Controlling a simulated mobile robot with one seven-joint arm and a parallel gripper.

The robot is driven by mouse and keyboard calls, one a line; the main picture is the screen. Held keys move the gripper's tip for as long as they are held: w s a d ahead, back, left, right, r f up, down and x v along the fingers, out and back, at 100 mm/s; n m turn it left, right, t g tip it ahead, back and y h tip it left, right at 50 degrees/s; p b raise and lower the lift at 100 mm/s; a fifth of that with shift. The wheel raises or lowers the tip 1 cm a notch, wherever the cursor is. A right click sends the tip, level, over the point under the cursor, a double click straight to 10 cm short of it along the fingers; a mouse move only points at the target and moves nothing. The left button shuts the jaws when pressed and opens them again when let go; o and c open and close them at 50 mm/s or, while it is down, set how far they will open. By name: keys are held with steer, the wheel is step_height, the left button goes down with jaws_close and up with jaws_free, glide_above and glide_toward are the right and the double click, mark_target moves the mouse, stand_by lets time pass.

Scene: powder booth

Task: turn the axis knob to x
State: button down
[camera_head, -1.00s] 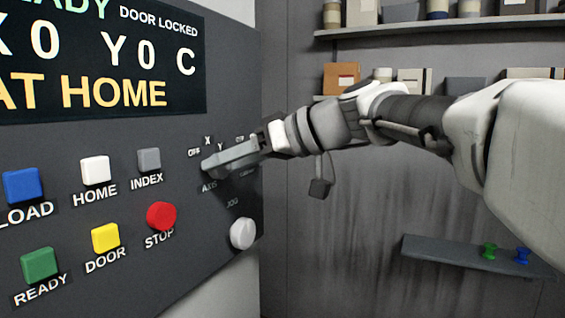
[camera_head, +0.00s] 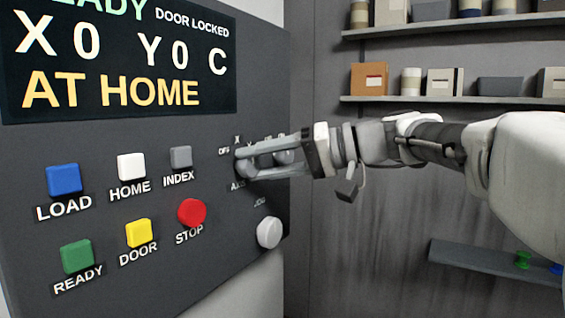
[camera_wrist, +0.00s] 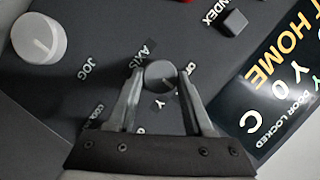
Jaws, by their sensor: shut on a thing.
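The grey round axis knob (camera_wrist: 160,75) stands on the dark panel, between my two fingers in the wrist view. A pale pointer line shows on its face; I cannot tell for sure which label it meets. The letter Y (camera_wrist: 160,103) lies just below the knob there, and the word AXIS lies above it. My gripper (camera_wrist: 161,68) is shut on the knob, one finger on each side. In the head view my gripper (camera_head: 243,166) reaches the panel from the right and hides most of the knob and some labels.
The white jog knob (camera_head: 269,232) sits below my gripper. The red stop button (camera_head: 192,212) and grey index button (camera_head: 181,157) are to its left. The display (camera_head: 120,65) above reads X0 Y0 C and AT HOME. Shelves stand behind my arm.

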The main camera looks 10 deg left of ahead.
stand_by(0.3)
steer(key=shift+c, duration=1.5)
jaws_free()
steer(key=v, duration=1.7)
steer(key=shift+d, duration=0.3)
steer(key=shift+f, duration=0.1)
